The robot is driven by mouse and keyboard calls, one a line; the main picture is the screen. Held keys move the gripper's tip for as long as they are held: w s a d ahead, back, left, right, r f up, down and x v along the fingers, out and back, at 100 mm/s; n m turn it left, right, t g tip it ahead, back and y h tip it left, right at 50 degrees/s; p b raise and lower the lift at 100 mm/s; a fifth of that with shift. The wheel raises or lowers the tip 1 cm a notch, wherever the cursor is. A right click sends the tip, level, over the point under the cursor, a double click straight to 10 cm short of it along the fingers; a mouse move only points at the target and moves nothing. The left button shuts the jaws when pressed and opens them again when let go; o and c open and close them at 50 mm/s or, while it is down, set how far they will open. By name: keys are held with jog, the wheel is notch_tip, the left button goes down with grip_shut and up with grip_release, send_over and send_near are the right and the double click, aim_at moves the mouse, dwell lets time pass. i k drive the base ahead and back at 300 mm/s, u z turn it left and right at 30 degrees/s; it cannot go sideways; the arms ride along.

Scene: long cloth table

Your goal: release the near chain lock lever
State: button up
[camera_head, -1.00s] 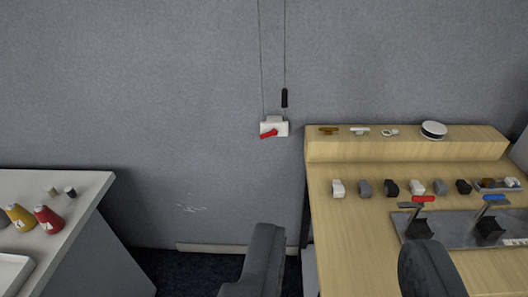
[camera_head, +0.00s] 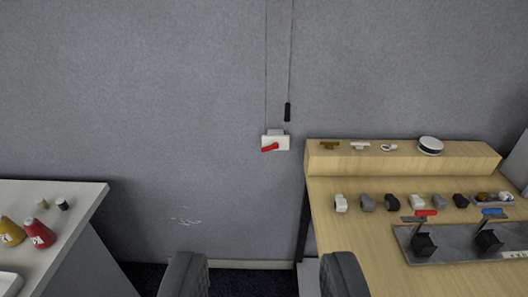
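The chain lock is a small white box (camera_head: 281,143) on the grey wall, with a red lever (camera_head: 270,148) on its front. The lever slants slightly, its left end lower. Two thin chain lines (camera_head: 266,70) run up from the box, and a black piece (camera_head: 287,112) hangs on the right one. Only one such lock is in view. My gripper (camera_head: 264,258) is at the bottom of the view, its two dark fingers wide apart with nothing between them. It is well below the lock in the picture and not touching it.
A wooden bench (camera_head: 345,235) stands at the right, with a raised back shelf, several small blocks and two clamps with red (camera_head: 426,213) and blue (camera_head: 493,211) handles. A white counter (camera_head: 75,205) with bottles stands at the left.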

aim_at(276, 145)
jog(key=i, duration=0.95)
jog(key=z, duration=0.05)
